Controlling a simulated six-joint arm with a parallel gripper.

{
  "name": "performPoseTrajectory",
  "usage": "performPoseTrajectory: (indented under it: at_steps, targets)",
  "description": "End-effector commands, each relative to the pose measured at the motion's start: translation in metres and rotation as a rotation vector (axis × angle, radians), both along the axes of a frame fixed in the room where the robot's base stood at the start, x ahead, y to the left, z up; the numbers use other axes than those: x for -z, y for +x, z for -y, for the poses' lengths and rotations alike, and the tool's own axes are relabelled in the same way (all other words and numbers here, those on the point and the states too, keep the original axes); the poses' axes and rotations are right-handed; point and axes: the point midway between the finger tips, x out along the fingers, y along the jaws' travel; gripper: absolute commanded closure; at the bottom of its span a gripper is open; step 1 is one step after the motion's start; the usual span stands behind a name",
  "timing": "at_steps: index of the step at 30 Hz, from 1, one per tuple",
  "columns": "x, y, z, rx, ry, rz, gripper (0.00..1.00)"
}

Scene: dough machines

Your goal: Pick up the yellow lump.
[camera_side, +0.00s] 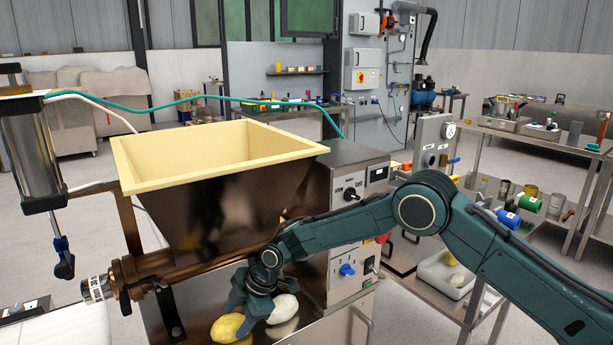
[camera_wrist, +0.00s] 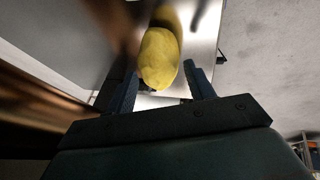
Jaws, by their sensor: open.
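The yellow lump (camera_side: 229,328) lies on the machine's steel ledge at the bottom of the side view. A white lump (camera_side: 283,308) lies close to its right. My gripper (camera_side: 254,310) is low over the ledge, beside the yellow lump, and partly covers both lumps. In the wrist view the yellow lump (camera_wrist: 159,59) shows just beyond and between the two fingers of my gripper (camera_wrist: 160,85), which are apart with nothing held. Whether a finger touches the lump cannot be told.
The hopper (camera_side: 215,155) with a cream rim stands above and behind my gripper. A brown metal pipe (camera_side: 165,265) runs left of it. The control box (camera_side: 350,225) with knobs is to the right. A steel table (camera_side: 405,262) with a white tray stands farther right.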

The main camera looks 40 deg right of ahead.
Motion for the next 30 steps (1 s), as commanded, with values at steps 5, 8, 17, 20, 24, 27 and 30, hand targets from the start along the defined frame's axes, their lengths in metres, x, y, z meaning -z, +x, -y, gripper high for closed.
performPoseTrajectory:
  at_steps: [5,8,17,20,24,27,30]
  targets:
    - [0.018,0.006,-0.007,0.000,0.000,0.000,0.46]
    - [0.024,0.008,-0.009,0.000,0.000,0.000,0.46]
    - [0.026,0.009,-0.011,0.000,0.000,0.001,0.46]
    - [0.026,0.009,-0.011,0.000,0.000,0.001,0.46]
    - [0.026,0.009,-0.011,0.000,0.000,0.001,0.46]
    - [0.026,0.009,-0.011,0.000,0.000,0.001,0.52]
    - [0.026,0.009,-0.011,0.000,0.000,0.001,0.72]
